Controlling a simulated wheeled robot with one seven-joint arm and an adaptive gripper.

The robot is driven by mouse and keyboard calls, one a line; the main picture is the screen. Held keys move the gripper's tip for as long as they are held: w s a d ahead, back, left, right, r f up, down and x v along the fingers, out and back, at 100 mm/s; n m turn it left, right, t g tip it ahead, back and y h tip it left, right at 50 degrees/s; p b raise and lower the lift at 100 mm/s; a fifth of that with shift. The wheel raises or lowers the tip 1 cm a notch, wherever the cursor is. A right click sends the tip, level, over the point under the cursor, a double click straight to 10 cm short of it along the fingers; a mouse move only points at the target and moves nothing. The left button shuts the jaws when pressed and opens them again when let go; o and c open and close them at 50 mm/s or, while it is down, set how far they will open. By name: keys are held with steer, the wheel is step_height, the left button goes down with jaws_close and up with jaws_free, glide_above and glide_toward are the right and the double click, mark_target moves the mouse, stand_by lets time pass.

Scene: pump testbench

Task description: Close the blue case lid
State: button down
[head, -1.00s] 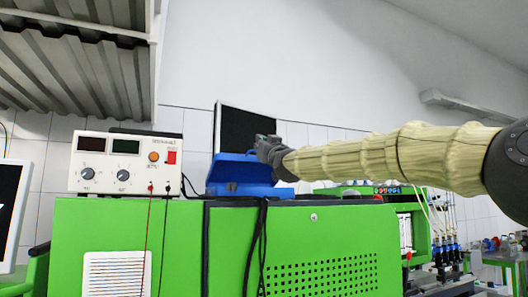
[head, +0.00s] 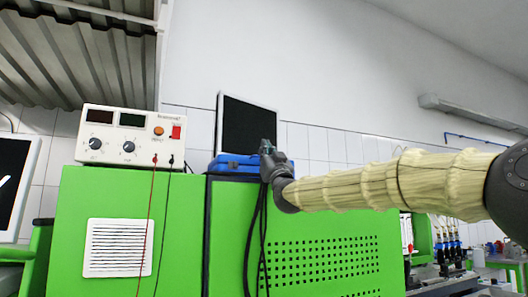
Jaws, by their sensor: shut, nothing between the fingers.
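The blue case (head: 234,163) sits on top of the green testbench in the head view, in front of a dark monitor. My gripper (head: 267,150) is at the right end of the case, at about lid height. It is small and dark here and looks shut, with nothing in it.
A white power supply (head: 130,137) with red and black leads stands left of the case on the green testbench (head: 330,235). The dark monitor (head: 248,125) stands behind the case. Black cables (head: 256,240) hang down the bench front. A screen (head: 15,185) is at far left.

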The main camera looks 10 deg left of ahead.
steer(key=shift+s+d+f+b, duration=0.15)
steer(key=shift+f+b, duration=0.4)
steer(key=shift+f, duration=0.3)
steer(key=shift+f, duration=0.1)
step_height(320, 180, up, 5)
steer(key=p, duration=0.3)
steer(key=b+v, duration=0.2)
steer(key=v, duration=0.9)
steer(key=shift+w+f+b, duration=0.25)
steer(key=shift+f+b, duration=0.05)
steer(key=shift+f, duration=0.05)
steer(key=shift+a, duration=0.25)
